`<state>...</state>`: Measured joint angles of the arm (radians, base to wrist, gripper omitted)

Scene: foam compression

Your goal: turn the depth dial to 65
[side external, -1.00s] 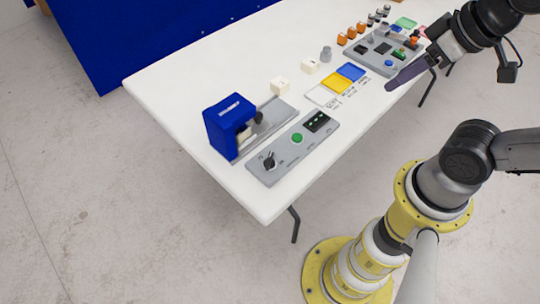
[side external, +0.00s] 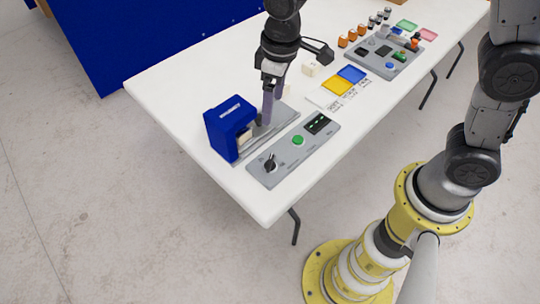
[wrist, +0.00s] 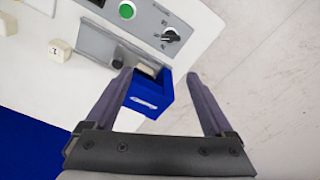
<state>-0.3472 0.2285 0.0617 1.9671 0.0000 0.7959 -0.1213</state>
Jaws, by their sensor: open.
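The dial (side external: 270,162) is a black knob on the near left end of a grey control panel (side external: 262,176). It also shows at the top of the wrist view (wrist: 171,34), with a printed scale too small to read. My gripper (side external: 267,122) points down above the grey base beside the blue press (side external: 222,130), behind the panel and away from the dial. In the wrist view my gripper (wrist: 158,76) has its two fingers spread apart, with the blue press (wrist: 150,98) showing between and beyond them. Nothing is visibly held.
A green button (side external: 298,139) and a dark display (side external: 319,123) are on the same panel. A white block (wrist: 60,50) lies on the table. Yellow and blue pads (side external: 351,74) and a second panel (side external: 390,55) stand farther right. The table's front corner is clear.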

